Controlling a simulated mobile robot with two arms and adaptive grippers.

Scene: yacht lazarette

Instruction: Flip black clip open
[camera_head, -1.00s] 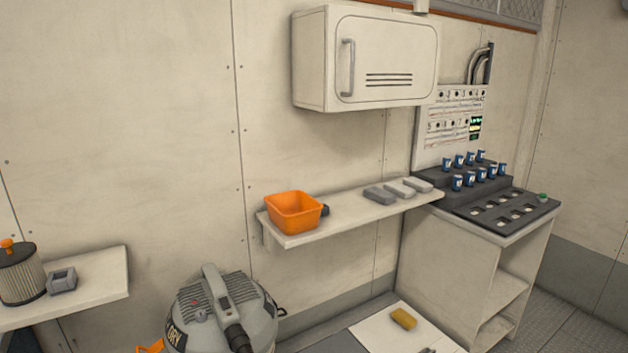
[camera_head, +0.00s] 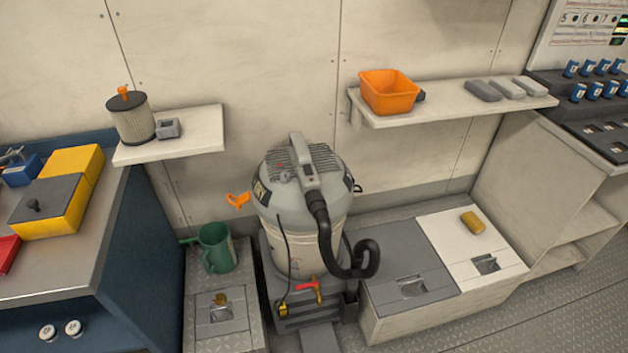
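A black hose (camera_head: 325,230) runs down the vacuum's front and curls to the right. Neither of my grippers is in view.
An orange bin (camera_head: 388,92) sits on the right wall shelf. A filter (camera_head: 131,116) stands on the left shelf. A green jug (camera_head: 215,248) is left of the vacuum. Low lockers (camera_head: 400,250) stand to its right. A workbench (camera_head: 75,235) fills the left.

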